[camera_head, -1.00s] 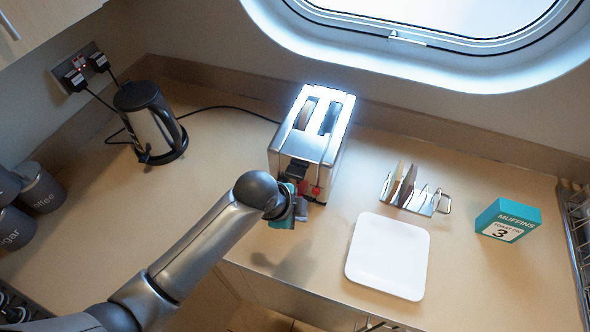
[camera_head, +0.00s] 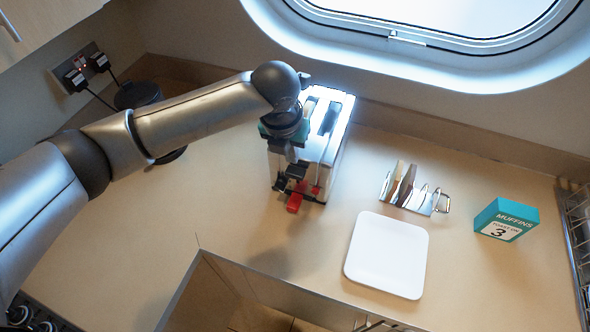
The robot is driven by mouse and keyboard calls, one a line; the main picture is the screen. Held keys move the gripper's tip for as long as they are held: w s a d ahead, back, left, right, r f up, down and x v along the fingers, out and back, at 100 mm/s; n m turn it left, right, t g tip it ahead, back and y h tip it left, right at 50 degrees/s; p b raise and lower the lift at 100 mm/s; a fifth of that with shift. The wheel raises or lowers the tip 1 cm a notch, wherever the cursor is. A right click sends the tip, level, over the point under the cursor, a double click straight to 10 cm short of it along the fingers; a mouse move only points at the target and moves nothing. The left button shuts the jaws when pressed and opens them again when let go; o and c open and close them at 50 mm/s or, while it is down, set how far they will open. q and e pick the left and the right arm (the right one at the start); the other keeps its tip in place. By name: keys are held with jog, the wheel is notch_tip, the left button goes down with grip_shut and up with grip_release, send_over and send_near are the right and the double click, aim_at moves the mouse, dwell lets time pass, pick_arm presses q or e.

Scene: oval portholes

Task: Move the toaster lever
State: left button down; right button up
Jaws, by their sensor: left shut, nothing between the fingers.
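The silver toaster (camera_head: 334,146) stands on the counter below the oval window, with two slots on top. A slice of bread shows in the left slot. A red lever (camera_head: 295,197) sticks out low at the toaster's near end. My left gripper (camera_head: 290,182) points down at the near left end of the toaster, close to the lever. Its dark fingers are shut and hold nothing. I cannot tell whether they touch the lever. My left arm comes in from the left and hides the toaster's left side. My right gripper is not in view.
A kettle (camera_head: 137,95) stands at the back left, largely behind my arm. A toast rack (camera_head: 408,190), a white plate (camera_head: 388,256) and a teal muffins box (camera_head: 506,220) sit right of the toaster. The counter between toaster and front edge is clear.

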aim_at(295, 173)
pick_arm(q)
jog(key=shift+a+r, duration=0.1)
dwell(0.4)
jog(key=b+x, duration=0.7)
jog(key=shift+w+b, duration=0.1)
jog(key=shift+b, duration=0.25)
